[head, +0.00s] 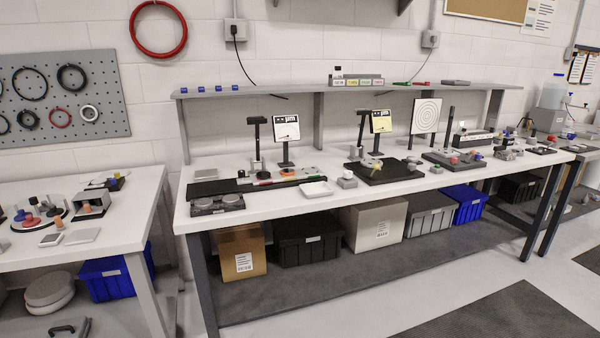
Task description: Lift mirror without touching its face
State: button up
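I cannot pick out the mirror for certain; the small parts on the benches are too small to tell apart. The long white bench (330,203) carries several small fixtures. A dark plate (384,173) near its middle holds small grey blocks and an orange-tipped part (371,163). Another dark plate (455,161) to its right holds small grey and red parts. A shallow white tray (316,189) and a small grey block (347,180) stand near the front edge. My gripper is not in view.
A left bench (110,205) holds a round tray with coloured knobs (40,214). A raised shelf (300,90) runs behind the long bench. Bins and boxes (308,248) fill the space underneath. The floor in front (420,290) is clear.

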aim_at(286, 171)
jog(key=i, duration=1)
jog(key=i+l+u, duration=0.15)
jog(key=i, duration=0.85)
